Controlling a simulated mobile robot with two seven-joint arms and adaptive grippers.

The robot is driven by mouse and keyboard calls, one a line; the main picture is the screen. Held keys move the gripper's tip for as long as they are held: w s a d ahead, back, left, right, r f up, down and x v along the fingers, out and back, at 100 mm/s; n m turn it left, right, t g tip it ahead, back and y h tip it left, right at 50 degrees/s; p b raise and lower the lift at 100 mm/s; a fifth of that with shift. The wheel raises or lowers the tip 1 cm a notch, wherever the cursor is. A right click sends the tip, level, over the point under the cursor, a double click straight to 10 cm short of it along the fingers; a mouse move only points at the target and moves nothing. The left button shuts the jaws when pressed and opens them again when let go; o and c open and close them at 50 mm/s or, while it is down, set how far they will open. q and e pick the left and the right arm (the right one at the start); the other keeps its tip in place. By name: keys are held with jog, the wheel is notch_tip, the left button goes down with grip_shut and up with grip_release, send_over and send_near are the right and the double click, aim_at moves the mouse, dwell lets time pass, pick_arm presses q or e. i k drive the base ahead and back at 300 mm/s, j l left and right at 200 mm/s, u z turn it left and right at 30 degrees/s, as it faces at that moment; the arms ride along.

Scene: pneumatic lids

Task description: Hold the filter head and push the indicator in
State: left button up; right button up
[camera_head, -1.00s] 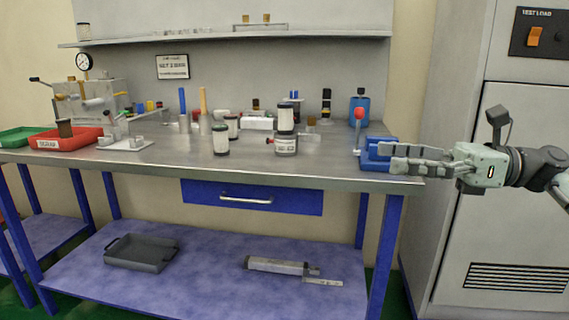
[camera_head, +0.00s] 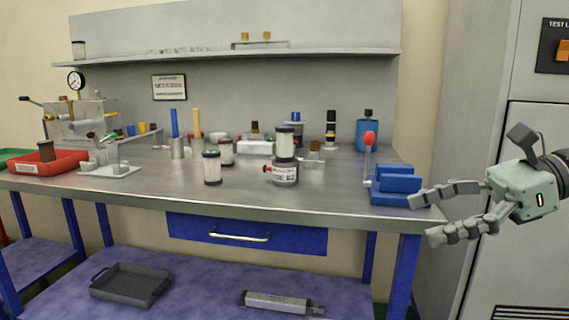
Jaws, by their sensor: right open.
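The filter head (camera_head: 285,173) is a grey cylinder with a white label, upright on the bench right of the middle. A clear filter cartridge with a dark top (camera_head: 285,142) stands on top of it. The red indicator (camera_head: 267,168) sticks out of its left side. My right gripper (camera_head: 421,218) is open and empty at the bench's right front corner, with its fingers spread and pointing left. It is well apart from the filter head, with the blue vise between them. My left gripper is not in view.
A blue vise (camera_head: 396,184) with a red-knobbed lever stands at the bench's right end. Two filter jars (camera_head: 212,168) stand left of the filter head. A red tray (camera_head: 52,163) and a clear test box are at the left. The front of the steel bench (camera_head: 300,205) is clear.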

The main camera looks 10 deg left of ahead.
aim_at(265, 168)
jog(key=i+u, duration=0.1)
jog(key=i, duration=0.95)
jog(key=j+z, duration=0.15)
jog(key=j, duration=0.6)
